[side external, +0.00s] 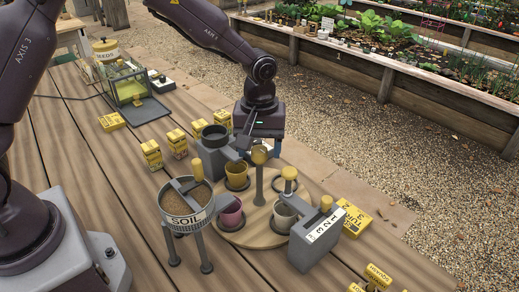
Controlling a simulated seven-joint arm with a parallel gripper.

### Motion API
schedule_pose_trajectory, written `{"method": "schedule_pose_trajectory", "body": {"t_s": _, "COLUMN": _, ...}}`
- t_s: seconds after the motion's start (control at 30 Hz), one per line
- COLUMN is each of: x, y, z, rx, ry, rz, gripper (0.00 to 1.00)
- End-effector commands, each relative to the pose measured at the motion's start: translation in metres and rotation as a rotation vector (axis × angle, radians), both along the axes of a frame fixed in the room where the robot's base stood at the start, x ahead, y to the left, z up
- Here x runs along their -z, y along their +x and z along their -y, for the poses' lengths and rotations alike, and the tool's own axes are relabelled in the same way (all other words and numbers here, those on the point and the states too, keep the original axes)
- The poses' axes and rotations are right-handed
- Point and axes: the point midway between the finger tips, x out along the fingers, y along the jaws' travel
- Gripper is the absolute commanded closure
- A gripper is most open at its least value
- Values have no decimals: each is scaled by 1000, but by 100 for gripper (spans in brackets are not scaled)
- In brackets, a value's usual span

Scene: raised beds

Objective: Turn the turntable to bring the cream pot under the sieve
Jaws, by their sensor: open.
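The round wooden turntable (257,236) lies on the table with a grey centre post topped by a tan knob (259,155). The cream pot (285,216) stands on a dark saucer at its front right, beside the grey numbered block. A yellow pot (237,173) stands at the back left and a pink pot (231,214) at the front left. The round SOIL container (188,205), filled with brown soil, stands on legs left of the pink pot; it appears to be the sieve. My gripper (256,148) is open, pointing down just behind the tan knob; its fingertips are partly hidden.
A grey stand with a dark cup (214,136) rises close left of my gripper. The numbered block (317,240) with yellow knobs overhangs the turntable's right side. Small yellow boxes (152,154) stand at left. Bare planks lie front left.

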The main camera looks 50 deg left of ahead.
Motion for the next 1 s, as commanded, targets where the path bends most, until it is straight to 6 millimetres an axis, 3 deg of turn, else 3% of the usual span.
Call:
{"method": "schedule_pose_trajectory", "body": {"t_s": 0.13, "x": 10, "y": 0, "z": 0, "rx": 0, "ry": -1, "rz": -1, "gripper": 37}}
{"method": "schedule_pose_trajectory", "body": {"t_s": 0.4, "x": 11, "y": 0, "z": 0, "rx": 0, "ry": -1, "rz": 1, "gripper": 37}}
{"method": "schedule_pose_trajectory", "body": {"t_s": 0.43, "x": 11, "y": 0, "z": 0, "rx": 0, "ry": -1, "rz": 1, "gripper": 40}}
{"method": "schedule_pose_trajectory", "body": {"t_s": 0.63, "x": 11, "y": 0, "z": 0, "rx": 1, "ry": -1, "rz": 1, "gripper": 86}}
{"method": "schedule_pose_trajectory", "body": {"t_s": 1.0, "x": 11, "y": 0, "z": 0, "rx": 46, "ry": -1, "rz": 1, "gripper": 87}}
